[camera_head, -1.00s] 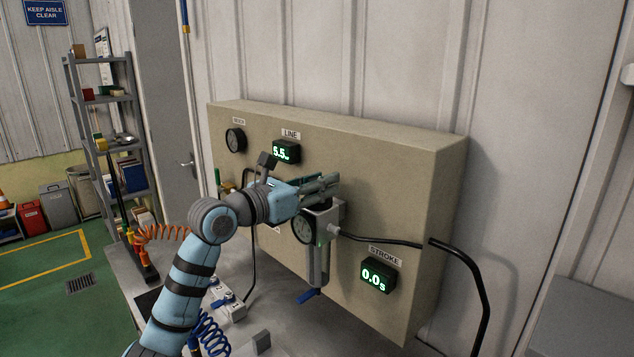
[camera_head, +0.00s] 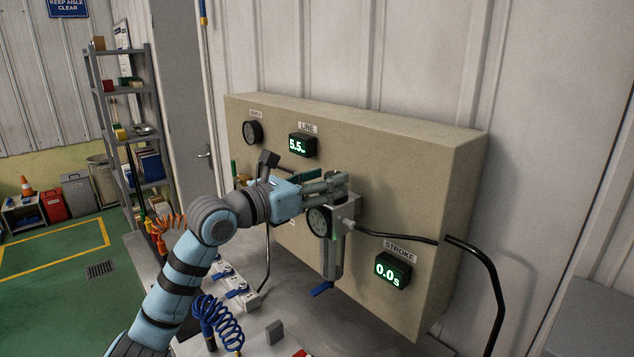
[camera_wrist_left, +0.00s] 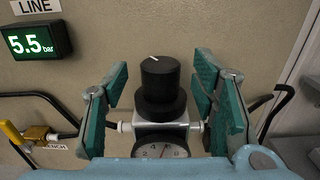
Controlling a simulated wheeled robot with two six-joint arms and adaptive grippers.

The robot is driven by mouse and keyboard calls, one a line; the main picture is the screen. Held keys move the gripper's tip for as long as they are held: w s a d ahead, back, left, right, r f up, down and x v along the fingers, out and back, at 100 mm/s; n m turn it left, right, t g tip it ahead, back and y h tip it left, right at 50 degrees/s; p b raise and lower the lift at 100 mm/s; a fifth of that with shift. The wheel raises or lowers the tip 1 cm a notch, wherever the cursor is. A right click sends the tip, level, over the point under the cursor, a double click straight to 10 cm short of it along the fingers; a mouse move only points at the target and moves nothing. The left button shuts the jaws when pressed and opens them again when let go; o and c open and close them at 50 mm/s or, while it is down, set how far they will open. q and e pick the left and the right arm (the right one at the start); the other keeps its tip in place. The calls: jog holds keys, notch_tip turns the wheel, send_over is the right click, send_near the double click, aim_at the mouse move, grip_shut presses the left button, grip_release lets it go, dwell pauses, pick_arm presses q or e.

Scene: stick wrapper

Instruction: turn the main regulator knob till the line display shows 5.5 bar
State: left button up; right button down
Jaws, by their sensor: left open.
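The black regulator knob (camera_wrist_left: 160,80) stands upright on its dark collar in the left wrist view, with a pale mark on its top. My left gripper (camera_wrist_left: 160,100) is open, one finger on each side of the knob, with visible gaps to both. The regulator's round gauge (camera_head: 319,221) sits below the gripper. My right gripper is not in view.
The beige panel (camera_head: 420,160) carries a stroke display (camera_head: 393,269) reading 0.0 s and a small dial (camera_head: 252,132). A black hose (camera_head: 480,260) runs right from the regulator. A blue coiled hose (camera_head: 220,325) and a valve block (camera_head: 235,290) are on the bench below.

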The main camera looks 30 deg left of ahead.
pick_arm(q)
jog(key=v, duration=0.5)
jog(key=b, duration=1)
send_near(335, 173)
jog(key=p+x, duration=0.3)
jog(key=p, duration=0.2)
jog(key=p+x, duration=0.3)
jog(key=p, duration=0.3)
jog(key=p+x, duration=0.4)
jog(key=p, duration=0.1)
jog(key=shift+s+d+f+p, duration=0.1)
jog(key=shift+f+p, duration=0.2)
jog(key=shift+p, duration=0.1)
jog(key=shift+s, duration=0.1)
jog(key=shift+c, duration=0.6)
jog(key=c, duration=1)
jog(key=shift+b, duration=0.35)
jog(key=shift+c, duration=0.3)
